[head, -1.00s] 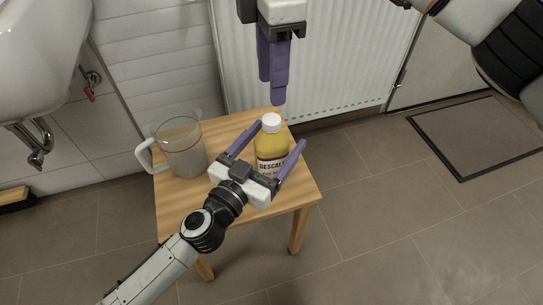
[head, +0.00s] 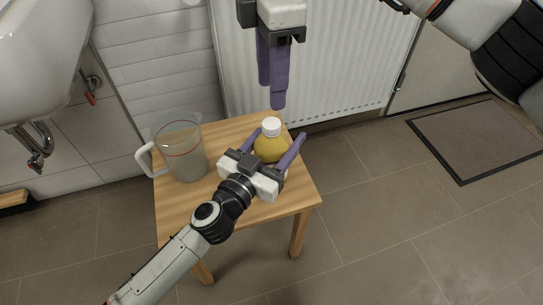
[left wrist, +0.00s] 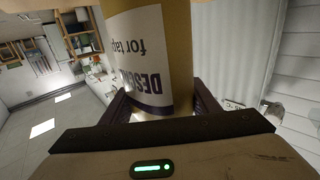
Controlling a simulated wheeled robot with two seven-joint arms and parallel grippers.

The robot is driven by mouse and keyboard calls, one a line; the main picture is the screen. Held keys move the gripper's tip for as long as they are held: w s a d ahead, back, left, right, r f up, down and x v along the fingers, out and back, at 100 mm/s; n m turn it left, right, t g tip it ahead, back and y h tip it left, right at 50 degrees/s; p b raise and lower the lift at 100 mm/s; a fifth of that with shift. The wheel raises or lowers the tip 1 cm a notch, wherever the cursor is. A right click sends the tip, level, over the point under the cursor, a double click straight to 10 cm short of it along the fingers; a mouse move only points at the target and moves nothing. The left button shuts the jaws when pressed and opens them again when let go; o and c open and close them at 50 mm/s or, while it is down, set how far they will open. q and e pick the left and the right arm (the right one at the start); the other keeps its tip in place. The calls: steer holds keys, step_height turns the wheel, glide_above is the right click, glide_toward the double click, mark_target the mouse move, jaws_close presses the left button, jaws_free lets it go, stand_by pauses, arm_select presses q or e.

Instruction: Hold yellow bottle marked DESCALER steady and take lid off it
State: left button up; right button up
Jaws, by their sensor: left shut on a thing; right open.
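The yellow bottle (head: 268,148) with a white lid (head: 271,126) stands upright on a small wooden table. Its label, reading DESCALER, shows upside down in the left wrist view (left wrist: 150,60). My left gripper (head: 278,143) is shut on the bottle, one purple finger on each side of its body. In the head view the gripper's palm hides the bottle's lower part. My right gripper (head: 273,103) hangs above and just behind the lid, pointing down, open and apart from the bottle. Its fingers overlap in this view.
A clear jug (head: 181,150) with a white handle stands left of the bottle on the wooden table (head: 230,203). A white radiator (head: 350,70) is behind the table. A sink (head: 40,50) is at the upper left.

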mark_target(272, 123)
arm_select(q)
jaws_close()
arm_select(e)
steer(key=n, duration=0.3)
steer(key=shift+n, duration=0.4)
steer(key=shift+f+n, duration=0.1)
steer(key=shift+n, duration=0.2)
steer(key=shift+f, duration=3.9)
